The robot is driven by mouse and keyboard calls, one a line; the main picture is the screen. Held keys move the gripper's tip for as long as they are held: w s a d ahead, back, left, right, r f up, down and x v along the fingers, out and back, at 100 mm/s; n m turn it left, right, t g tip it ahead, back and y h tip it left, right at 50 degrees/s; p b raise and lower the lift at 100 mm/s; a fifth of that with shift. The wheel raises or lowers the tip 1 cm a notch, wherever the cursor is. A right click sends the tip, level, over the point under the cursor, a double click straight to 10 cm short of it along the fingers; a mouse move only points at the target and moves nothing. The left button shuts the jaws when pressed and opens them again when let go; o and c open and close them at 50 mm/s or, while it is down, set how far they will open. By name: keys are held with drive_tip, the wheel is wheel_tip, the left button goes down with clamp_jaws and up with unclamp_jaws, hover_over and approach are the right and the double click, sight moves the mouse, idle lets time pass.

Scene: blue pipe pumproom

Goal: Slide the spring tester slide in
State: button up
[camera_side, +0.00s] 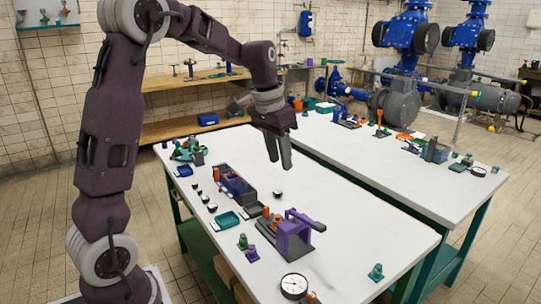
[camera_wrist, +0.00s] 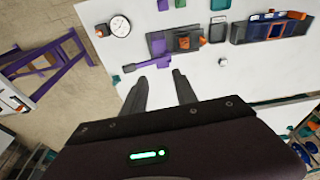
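No label marks the spring tester, and I cannot tell for sure which part is its slide. One candidate is a long dark frame (camera_side: 235,186) with a blue and orange block in it, left of the table's middle; it also shows at the top right of the wrist view (camera_wrist: 240,30). Another is a purple fixture (camera_side: 291,238) on a dark base with a bar sticking out; it shows at the top middle of the wrist view (camera_wrist: 158,46). My gripper (camera_side: 280,163) is above the table, apart from both. Its fingers (camera_wrist: 160,76) are parted with nothing between them.
A dial gauge (camera_side: 294,286) lies at the table's near edge. A teal tray (camera_side: 228,220) and several small dark knobs lie by the dark frame. A green part (camera_side: 376,271) stands at the near right corner. The table's right side is mostly clear.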

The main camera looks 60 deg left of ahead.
drive_tip(key=s+d+r+t, duration=0.1)
drive_tip(key=s+d+r, duration=0.3)
drive_tip(key=s+d, duration=0.2)
drive_tip(key=shift+s+d+r, duration=0.2)
drive_tip(key=shift+s+d, duration=0.1)
drive_tip(key=shift+s, duration=0.2)
